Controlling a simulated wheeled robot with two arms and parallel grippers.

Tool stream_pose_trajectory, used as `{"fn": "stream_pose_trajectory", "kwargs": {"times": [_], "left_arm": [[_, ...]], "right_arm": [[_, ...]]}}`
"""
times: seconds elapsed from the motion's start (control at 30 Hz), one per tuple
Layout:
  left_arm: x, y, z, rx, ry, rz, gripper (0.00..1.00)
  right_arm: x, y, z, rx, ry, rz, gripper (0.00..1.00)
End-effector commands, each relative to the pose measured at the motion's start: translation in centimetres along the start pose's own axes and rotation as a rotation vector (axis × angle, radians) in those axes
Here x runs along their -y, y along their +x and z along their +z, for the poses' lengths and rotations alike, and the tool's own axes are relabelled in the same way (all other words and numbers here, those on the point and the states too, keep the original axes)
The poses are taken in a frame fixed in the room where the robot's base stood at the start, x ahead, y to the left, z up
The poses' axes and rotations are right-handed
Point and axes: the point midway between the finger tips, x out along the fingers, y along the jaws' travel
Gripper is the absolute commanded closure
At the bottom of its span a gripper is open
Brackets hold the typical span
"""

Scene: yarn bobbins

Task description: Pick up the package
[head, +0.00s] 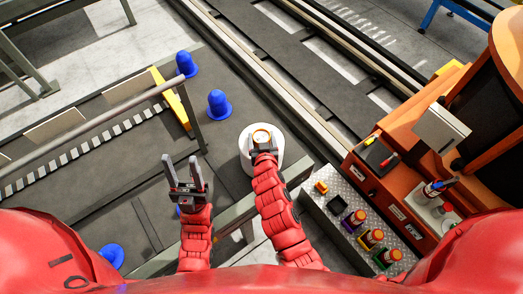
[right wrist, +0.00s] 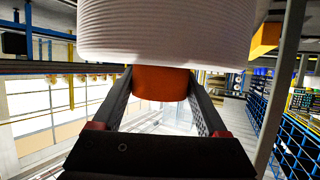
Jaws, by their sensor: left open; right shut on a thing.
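A white yarn bobbin (head: 246,160) with an orange core shows in the middle of the head view. My right gripper (head: 263,150) is at the bobbin. In the right wrist view, the white winding (right wrist: 170,30) fills the top, and its orange core (right wrist: 161,83) sits between the two fingers of my right gripper (right wrist: 163,95), which are shut on it. My left gripper (head: 183,172) is open and empty, to the left of the bobbin. I cannot make out a separate package.
Blue cones (head: 219,104) stand on the grey platform. A metal railing (head: 95,128) runs along the left. A checkered-plate shelf (head: 343,205) with small coloured spools and an orange machine (head: 400,190) stand on the right. A dark rail track (head: 290,75) crosses behind.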

Motion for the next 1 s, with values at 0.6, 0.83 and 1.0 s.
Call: {"fn": "stream_pose_trajectory", "kwargs": {"times": [0.6,0.83,1.0], "left_arm": [[0.0,-0.4,0.1,0.0,0.0,0.0,0.5],[-0.1,-1.0,0.2,0.0,0.0,0.0,0.5],[-0.1,-1.4,0.2,0.0,0.0,0.0,0.5]], "right_arm": [[0.0,-1.2,-3.2,-0.011,0.0,-0.001,1.0],[0.0,-2.3,-5.9,-0.01,0.002,0.0,1.0],[0.0,-3.1,-7.9,-0.013,0.001,-0.001,1.0]]}}
